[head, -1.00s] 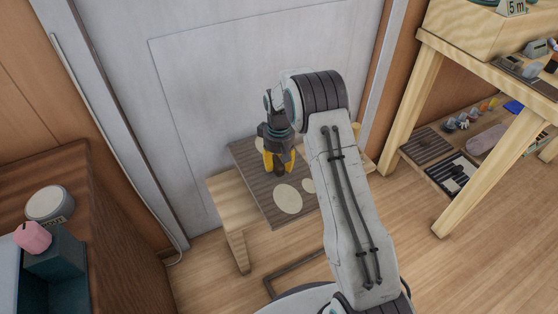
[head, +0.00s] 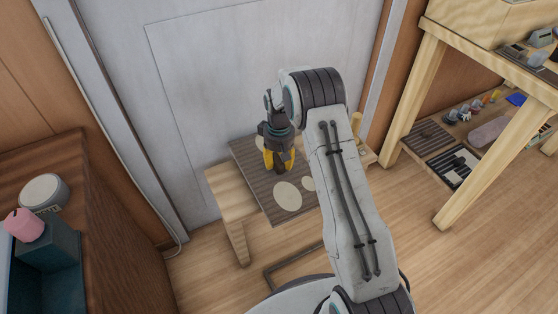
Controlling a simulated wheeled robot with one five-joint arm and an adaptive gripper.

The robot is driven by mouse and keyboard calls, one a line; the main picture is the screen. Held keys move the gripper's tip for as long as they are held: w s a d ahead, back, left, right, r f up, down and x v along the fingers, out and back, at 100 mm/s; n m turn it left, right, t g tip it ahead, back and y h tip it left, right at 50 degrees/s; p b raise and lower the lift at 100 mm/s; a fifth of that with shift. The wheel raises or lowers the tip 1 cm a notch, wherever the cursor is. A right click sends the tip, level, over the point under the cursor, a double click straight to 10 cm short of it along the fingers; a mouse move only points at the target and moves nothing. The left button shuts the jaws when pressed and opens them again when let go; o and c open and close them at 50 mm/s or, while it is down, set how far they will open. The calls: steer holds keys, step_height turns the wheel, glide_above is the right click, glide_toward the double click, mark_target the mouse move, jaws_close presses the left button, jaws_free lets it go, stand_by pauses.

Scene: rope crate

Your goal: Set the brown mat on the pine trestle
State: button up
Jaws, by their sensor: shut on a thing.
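The brown mat (head: 268,196) is a dark ribbed sheet with several cream round spots. It lies over the pine trestle (head: 230,190), a low pale wooden bench against the grey wall panel. The mat covers the trestle's middle and reaches past its front edge. The trestle's left end is bare. My gripper (head: 280,167) points down over the mat's back half, its yellow fingers shut on the mat. The exact grip is hidden by the fingers. I cannot tell whether the mat rests fully on the trestle or hangs slightly above it. My arm hides part of the mat's right side.
A pine table (head: 450,110) stands at right, its lower shelf holding a dark ribbed pad (head: 428,135) and small items. A brown cabinet (head: 110,220) at left carries a round white tin (head: 44,192) and a pink object (head: 22,225). Floor is clear between trestle and table.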

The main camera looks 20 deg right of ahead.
mark_target(279, 158)
steer(key=o, duration=1.2)
steer(key=shift+f, duration=0.1)
steer(key=shift+o, duration=0.2)
step_height(279, 158, up, 12)
